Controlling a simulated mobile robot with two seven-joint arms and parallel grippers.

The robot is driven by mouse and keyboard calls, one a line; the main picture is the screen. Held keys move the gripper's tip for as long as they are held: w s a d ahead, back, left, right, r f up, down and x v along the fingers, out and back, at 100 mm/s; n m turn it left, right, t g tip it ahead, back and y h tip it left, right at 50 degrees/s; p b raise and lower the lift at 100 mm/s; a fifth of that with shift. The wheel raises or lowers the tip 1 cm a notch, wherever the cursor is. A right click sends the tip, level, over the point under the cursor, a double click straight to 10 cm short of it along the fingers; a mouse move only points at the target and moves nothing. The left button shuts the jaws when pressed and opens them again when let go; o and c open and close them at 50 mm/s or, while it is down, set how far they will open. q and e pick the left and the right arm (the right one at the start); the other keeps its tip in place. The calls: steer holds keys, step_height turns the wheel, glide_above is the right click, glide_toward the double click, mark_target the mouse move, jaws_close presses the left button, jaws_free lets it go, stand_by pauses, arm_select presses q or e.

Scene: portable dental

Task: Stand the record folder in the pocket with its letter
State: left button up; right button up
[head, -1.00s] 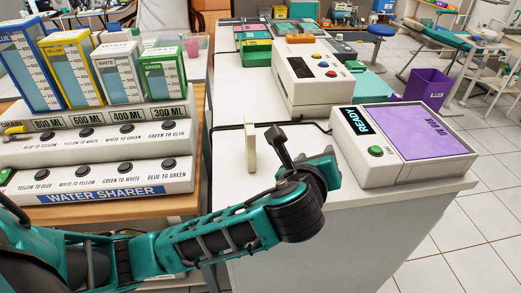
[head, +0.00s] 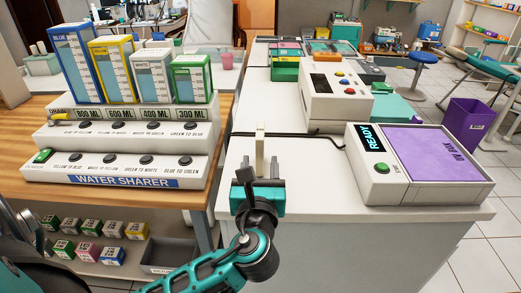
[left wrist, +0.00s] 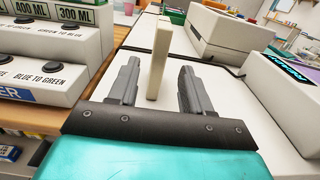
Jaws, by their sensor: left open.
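A thin cream slab (head: 260,152) stands upright, edge-on, on the white counter. I cannot tell whether it is the record folder; no letter shows on it. My left gripper (head: 259,181) is open and low over the counter, just on the near side of the slab. In the left wrist view the slab (left wrist: 159,60) rises between the two open fingers (left wrist: 157,85), and neither finger seems to touch it. No pocket with a letter can be made out. My right gripper is not in view.
A white device with a purple top (head: 430,155) and a READY screen stands right of the slab. Another white device (head: 335,98) stands behind, with a black cable near the slab. The water sharer (head: 125,150) is on the wooden table at left. Bare counter (head: 310,180) lies right of the gripper.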

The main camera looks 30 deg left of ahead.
mark_target(260, 145)
arm_select(q)
steer(key=x, duration=0.7)
steer(key=shift+w+a+b, duration=0.15)
steer(key=shift+a+b, duration=0.1)
steer(key=shift+b, duration=0.15)
steer(key=shift+c, duration=0.3)
jaws_close()
